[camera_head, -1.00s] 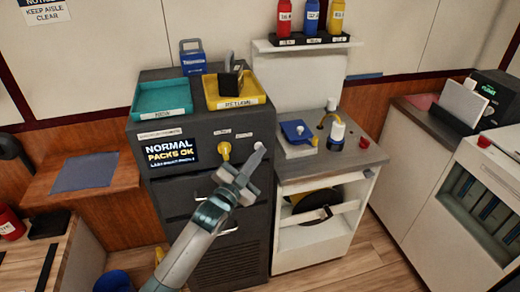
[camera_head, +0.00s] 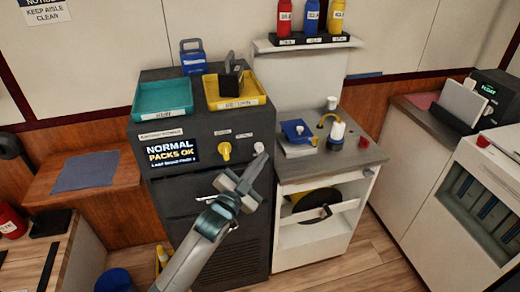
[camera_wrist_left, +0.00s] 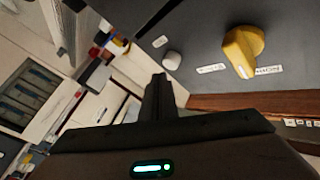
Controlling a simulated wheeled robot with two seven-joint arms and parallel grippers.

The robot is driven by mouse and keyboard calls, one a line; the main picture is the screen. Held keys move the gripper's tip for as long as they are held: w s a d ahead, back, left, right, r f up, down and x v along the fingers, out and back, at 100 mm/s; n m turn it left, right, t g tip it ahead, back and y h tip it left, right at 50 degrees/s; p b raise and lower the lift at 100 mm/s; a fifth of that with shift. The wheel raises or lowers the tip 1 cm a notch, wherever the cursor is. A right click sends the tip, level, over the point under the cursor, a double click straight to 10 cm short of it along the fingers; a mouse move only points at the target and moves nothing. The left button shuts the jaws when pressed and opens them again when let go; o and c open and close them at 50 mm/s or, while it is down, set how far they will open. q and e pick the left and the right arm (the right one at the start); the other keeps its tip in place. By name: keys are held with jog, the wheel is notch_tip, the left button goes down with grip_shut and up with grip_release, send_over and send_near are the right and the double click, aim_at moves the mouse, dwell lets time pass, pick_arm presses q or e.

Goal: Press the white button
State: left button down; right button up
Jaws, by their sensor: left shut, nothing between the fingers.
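The white button (camera_head: 259,147) is a small round knob on the upper right of the dark cabinet's front, right of a yellow rotary knob (camera_head: 224,151). In the left wrist view the white button (camera_wrist_left: 172,61) sits just beyond the fingertips, with the yellow knob (camera_wrist_left: 243,50) to its right. My left gripper (camera_head: 262,159) is shut and empty, its tips just below the button in the head view. The shut fingers also show in the wrist view (camera_wrist_left: 160,79). A gap shows between tips and button there; its depth is hard to tell. My right gripper is out of view.
The dark cabinet (camera_head: 165,95) carries a teal tray (camera_head: 162,112) and a yellow tray (camera_head: 236,105) on top. A workbench (camera_head: 330,172) stands close on the right.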

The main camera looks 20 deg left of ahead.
pick_arm(q)
jog(key=s+d, duration=0.1)
jog(key=s+p, duration=0.1)
jog(key=s+d, duration=0.1)
jog(key=s, duration=0.1)
jog(key=shift+d+p, duration=0.35)
jog(key=shift+p, duration=0.05)
dwell(0.6)
